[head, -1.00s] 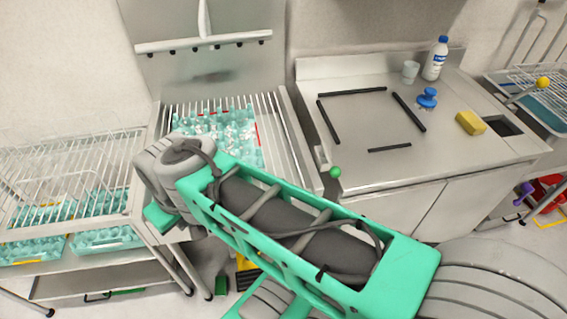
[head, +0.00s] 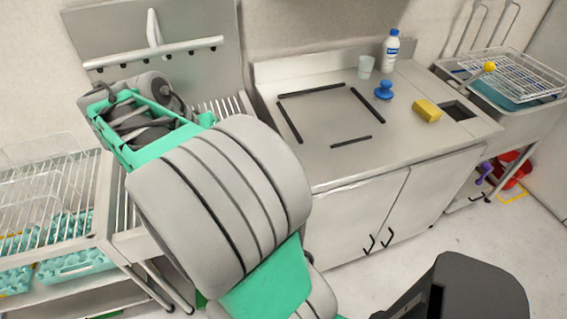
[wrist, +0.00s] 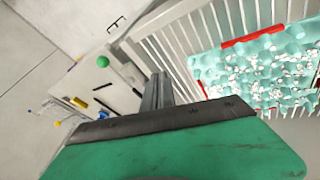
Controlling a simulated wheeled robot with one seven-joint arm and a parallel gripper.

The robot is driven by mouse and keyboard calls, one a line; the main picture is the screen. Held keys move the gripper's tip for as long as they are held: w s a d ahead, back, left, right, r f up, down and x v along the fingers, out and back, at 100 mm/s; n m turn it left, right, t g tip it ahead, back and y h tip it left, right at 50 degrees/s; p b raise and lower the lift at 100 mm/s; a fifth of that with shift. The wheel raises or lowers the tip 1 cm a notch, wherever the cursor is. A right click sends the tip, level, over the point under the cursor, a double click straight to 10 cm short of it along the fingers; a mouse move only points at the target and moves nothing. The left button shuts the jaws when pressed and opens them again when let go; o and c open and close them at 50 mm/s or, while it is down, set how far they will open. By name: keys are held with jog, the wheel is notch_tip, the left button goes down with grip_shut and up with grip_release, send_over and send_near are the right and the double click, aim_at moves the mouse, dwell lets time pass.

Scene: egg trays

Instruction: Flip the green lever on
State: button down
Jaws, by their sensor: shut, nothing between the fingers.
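The lever's green ball knob (wrist: 103,62) shows at the upper left of the wrist view, beside the slatted rack. Its stem is hard to make out, and in the head view my arm covers it. My gripper (wrist: 158,78) points up the middle of the wrist view with its fingers together and nothing between them. It is to the right of the green knob in that view and apart from it. In the head view my arm hides the gripper.
A teal tray (wrist: 205,67) with white bits and red strips lies on the slats at right in the wrist view. The steel counter (head: 315,160) carries a blue-capped bottle (head: 390,50), a cup (head: 366,66), a blue knob (head: 383,91) and a yellow sponge (head: 427,111).

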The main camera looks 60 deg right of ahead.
jog(key=s+d+r+m+g, duration=0.1)
jog(key=s+d+m+g, duration=0.1)
jog(key=s+d+m, duration=0.2)
jog(key=shift+s+d+g, duration=0.35)
jog(key=shift+s+g, duration=0.05)
jog(key=shift+s, duration=0.35)
jog(key=x, duration=0.4)
jog(key=s+x, duration=0.1)
jog(key=x, duration=0.2)
jog(key=s+r+x, duration=0.1)
jog(key=x, duration=0.3)
jog(key=shift+s+f, duration=0.3)
jog(key=shift+s+d+f, duration=0.1)
jog(key=shift+s+f, duration=0.1)
jog(key=shift+s, duration=0.15)
jog(key=shift+s, duration=0.15)
